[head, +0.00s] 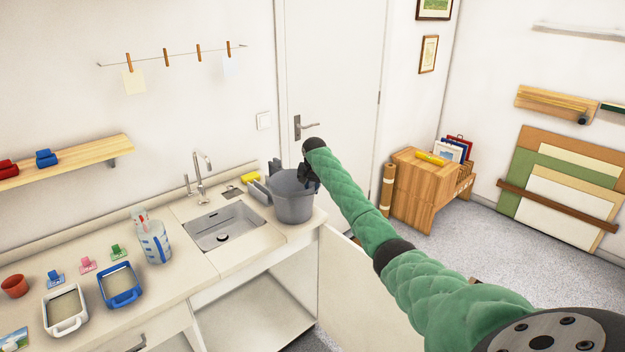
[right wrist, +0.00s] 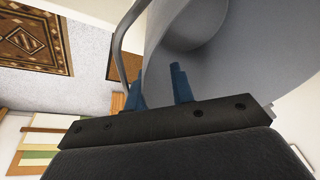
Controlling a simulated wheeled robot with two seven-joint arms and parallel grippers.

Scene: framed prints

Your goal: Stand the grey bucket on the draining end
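The grey bucket (head: 294,203) stands upright at the right end of the counter, to the right of the sink (head: 222,226); it looks to be resting on the draining end (head: 262,236). My right gripper (head: 310,176) is at the bucket's right rim. In the right wrist view the bucket (right wrist: 235,60) fills the upper right, and its wire handle (right wrist: 121,42) passes by the left finger. My right gripper's blue fingers (right wrist: 160,84) stand apart, one each side of the bucket's edge, with a visible gap. Contact with the wall is unclear. My left gripper is out of view.
A tap (head: 201,172) stands behind the sink, and a yellow sponge (head: 250,178) lies close behind the bucket. A wooden cabinet (head: 420,192) stands on the right.

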